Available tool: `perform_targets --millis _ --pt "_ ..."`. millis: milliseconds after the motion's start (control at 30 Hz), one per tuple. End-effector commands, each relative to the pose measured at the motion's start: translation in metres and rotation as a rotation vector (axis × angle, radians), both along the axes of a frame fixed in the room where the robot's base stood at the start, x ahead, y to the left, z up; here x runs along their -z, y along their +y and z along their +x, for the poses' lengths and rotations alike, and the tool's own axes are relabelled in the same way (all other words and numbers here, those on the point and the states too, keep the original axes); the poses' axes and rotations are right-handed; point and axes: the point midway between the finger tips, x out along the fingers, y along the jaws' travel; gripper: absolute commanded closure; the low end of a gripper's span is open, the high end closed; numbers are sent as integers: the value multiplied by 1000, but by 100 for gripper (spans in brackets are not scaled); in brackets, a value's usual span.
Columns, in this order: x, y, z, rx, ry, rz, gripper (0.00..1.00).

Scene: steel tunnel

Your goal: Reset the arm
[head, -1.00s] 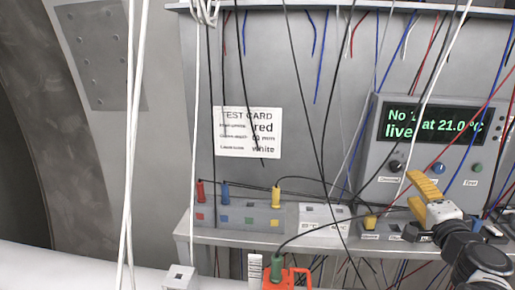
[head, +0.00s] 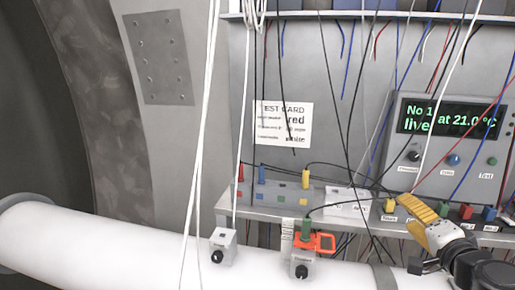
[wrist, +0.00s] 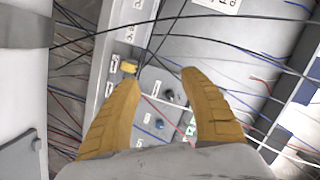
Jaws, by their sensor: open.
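My gripper (head: 414,209) has yellow fingers and shows at the right of the head view, in front of the shelf below the instrument. In the wrist view my gripper (wrist: 160,82) has its two fingers spread apart with nothing between them. Past the fingers lie a yellow plug (wrist: 128,67), knobs on a grey panel and several thin wires. Whether any wire touches the fingers cannot be told.
A grey instrument (head: 450,150) with a green display stands at the right. A shelf (head: 235,213) carries colored plugs. White cables (head: 203,130) and black wires hang down. A test card (head: 283,138) is on the wall.

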Motion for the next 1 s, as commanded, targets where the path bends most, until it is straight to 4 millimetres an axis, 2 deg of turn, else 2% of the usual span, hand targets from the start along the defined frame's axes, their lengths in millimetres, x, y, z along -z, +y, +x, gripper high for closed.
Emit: perform_targets --millis 33,167,267,367,400,433,533,667,800,1000 --pt "12 18 -1 -39 29 -29 48" --pt "41 66 -8 -157 130 -130 48" --pt "75 111 -22 -272 234 -241 48" --pt "124 159 -54 -419 379 -406 48" --pt "146 173 -72 -477 443 -486 48" --pt "160 181 -85 -513 489 -546 48" --pt "195 192 -122 -597 615 -721 48" --pt "217 188 -151 -642 714 -877 48" --pt "222 183 -162 -650 753 -942 48" --pt "220 182 -162 -648 756 -946 48"
